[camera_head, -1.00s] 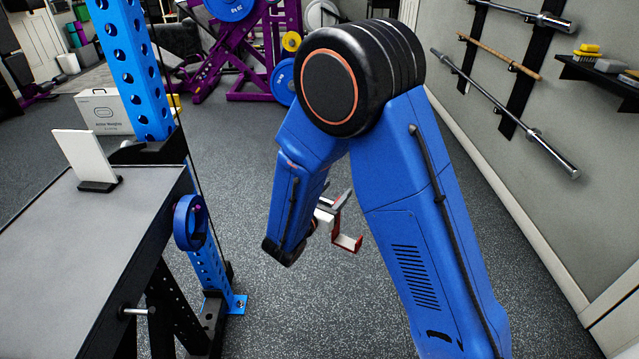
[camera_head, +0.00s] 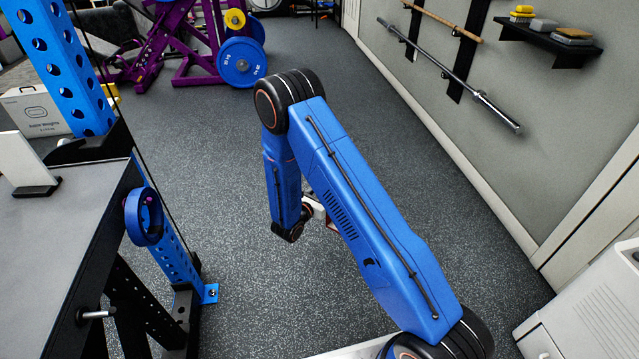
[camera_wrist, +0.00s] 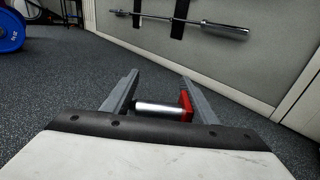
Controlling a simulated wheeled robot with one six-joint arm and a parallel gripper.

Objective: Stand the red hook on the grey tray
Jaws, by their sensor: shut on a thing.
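The red hook shows in the wrist view as a red plate (camera_wrist: 186,104) at the right finger, with a silver cylinder (camera_wrist: 158,108) lying across between the fingers. My gripper (camera_wrist: 160,90) is shut on it and holds it over the dark speckled floor. In the head view my gripper (camera_head: 318,208) is mostly hidden behind my blue arm. Only a small red bit of the hook (camera_head: 333,224) shows there. I cannot make out a grey tray in either view.
A grey-topped table (camera_head: 75,215) with a white panel on a dark stand (camera_head: 28,165) is at left, beside a blue rack post (camera_head: 70,75). A white cabinet (camera_head: 590,310) is at lower right. Barbells (camera_head: 450,75) and a shelf (camera_head: 545,40) hang on the right wall. The middle floor is clear.

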